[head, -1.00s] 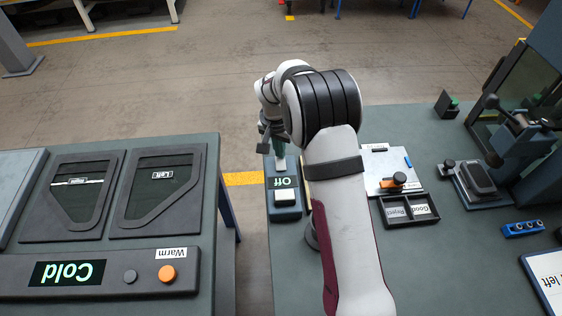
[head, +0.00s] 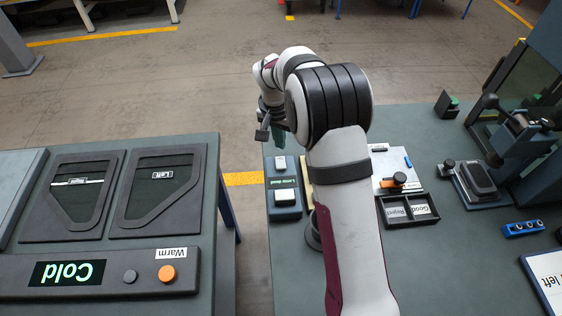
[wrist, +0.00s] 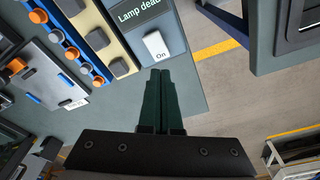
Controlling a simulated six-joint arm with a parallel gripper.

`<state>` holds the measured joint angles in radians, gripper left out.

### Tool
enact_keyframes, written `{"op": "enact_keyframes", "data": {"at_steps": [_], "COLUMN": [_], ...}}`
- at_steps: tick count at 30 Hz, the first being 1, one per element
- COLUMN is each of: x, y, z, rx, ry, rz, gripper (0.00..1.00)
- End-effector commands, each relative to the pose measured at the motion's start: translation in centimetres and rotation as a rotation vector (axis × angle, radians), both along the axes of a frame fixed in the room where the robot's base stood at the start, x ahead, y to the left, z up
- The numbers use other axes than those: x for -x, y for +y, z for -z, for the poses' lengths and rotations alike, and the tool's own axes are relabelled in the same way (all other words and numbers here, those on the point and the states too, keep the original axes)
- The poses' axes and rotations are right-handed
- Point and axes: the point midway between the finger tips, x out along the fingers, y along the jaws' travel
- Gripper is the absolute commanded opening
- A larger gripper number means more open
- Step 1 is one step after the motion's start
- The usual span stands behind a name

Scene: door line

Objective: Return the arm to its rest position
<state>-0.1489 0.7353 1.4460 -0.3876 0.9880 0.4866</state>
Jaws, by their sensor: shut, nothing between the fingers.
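My gripper (head: 278,143) is in the head view above the far end of the blue switch box (head: 284,212), on the left edge of the right-hand bench. My arm reaches up to it from the bottom of the picture. In the wrist view its two dark green fingers (wrist: 161,74) are together with nothing between them. Their tips point towards the white "On" button (wrist: 156,44) of the box and appear apart from it. The box's display reads "Lamp dead" (wrist: 144,13). Part of the bench is hidden behind my arm.
The left bench carries two dark hatches (head: 158,187), a "Cold" display (head: 67,273) and an orange button (head: 167,273). A floor gap separates the benches. Right of my arm are a Good/Reject tray (head: 408,222), a white board (head: 390,160) and a lever press (head: 515,130).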

Motion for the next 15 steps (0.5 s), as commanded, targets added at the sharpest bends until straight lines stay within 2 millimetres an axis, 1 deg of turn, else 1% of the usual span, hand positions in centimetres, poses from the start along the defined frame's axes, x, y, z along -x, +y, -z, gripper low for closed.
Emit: {"op": "enact_keyframes", "data": {"at_steps": [3, 6, 15], "x": [0.0, 0.0, 0.0], "y": [0.0, 0.0, 0.0], "z": [-1.3, -2.1, -2.4], "rx": [0.0, 0.001, 0.0], "ry": [-0.001, -0.001, 0.0], "rz": [0.001, 0.0, 0.0], "gripper": [0.0, 0.0, 0.0]}}
